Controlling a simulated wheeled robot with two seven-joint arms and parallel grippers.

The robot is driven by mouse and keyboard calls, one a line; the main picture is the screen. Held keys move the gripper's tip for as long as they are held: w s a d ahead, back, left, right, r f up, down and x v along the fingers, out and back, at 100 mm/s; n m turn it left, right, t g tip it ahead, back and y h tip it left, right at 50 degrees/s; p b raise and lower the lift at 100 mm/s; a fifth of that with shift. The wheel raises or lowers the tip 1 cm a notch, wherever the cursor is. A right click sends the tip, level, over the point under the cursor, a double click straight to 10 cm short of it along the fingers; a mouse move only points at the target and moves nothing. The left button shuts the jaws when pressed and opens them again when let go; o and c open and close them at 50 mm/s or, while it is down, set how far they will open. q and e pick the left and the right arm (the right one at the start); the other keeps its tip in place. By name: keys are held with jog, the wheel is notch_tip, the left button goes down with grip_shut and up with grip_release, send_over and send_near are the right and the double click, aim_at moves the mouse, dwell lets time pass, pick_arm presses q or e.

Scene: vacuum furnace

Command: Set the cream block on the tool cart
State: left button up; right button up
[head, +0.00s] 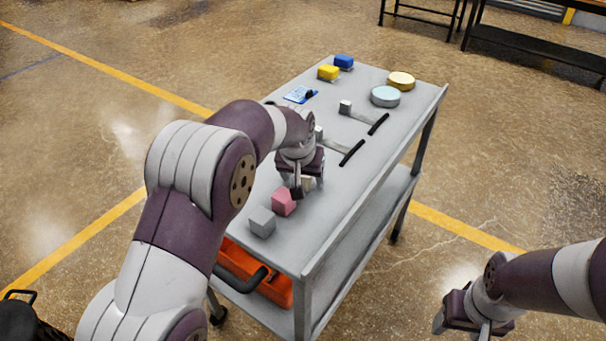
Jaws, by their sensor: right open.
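The tool cart (345,215) is grey and has a flat top and a lower shelf. My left gripper (307,189) points down over the middle of its top. It is shut on the cream block (308,183), which shows only in part between the fingers. I cannot tell whether the block touches the cart top. My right gripper (470,333) is open, low at the bottom right, off the cart, and partly cut by the picture edge.
A pink block (284,201) and a grey block (262,222) stand just in front of the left gripper. An orange toolbox (277,289) sits below.

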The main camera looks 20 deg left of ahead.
pick_arm(q)
jog(key=shift+r, duration=0.1)
jog(key=p+v, duration=0.1)
jog(key=v, duration=1.1)
